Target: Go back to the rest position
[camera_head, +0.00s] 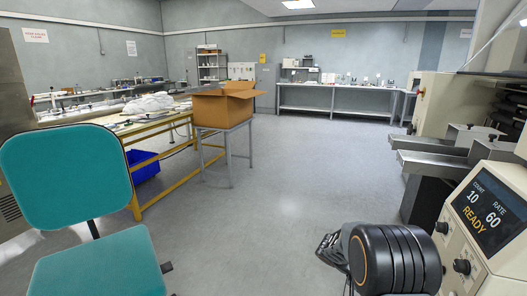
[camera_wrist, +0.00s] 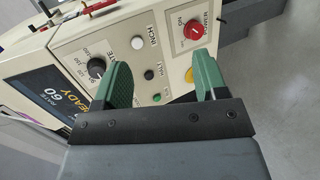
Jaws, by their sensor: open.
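In the wrist view my gripper (camera_wrist: 164,60) is open, with its two green fingers apart and nothing between them. It faces the cream control panel (camera_wrist: 150,45) of the wrapping machine, which appears tilted in this view. Between and around the fingers I see the rate knob (camera_wrist: 96,39), a red knob (camera_wrist: 193,26) and part of a yellow button (camera_wrist: 189,97). I cannot tell whether a fingertip touches the panel. In the head view my arm shows at the lower right, close to the machine's display (camera_head: 488,208), which reads count 10, rate 60, READY. My fingers are not clear there.
A teal chair (camera_head: 75,190) stands close at the left. Behind it are a yellow-framed table (camera_head: 165,125) and an open cardboard box (camera_head: 222,106) on a grey stand (camera_head: 230,150). A long bench (camera_head: 335,97) lines the back wall. The middle floor (camera_head: 290,190) is clear.

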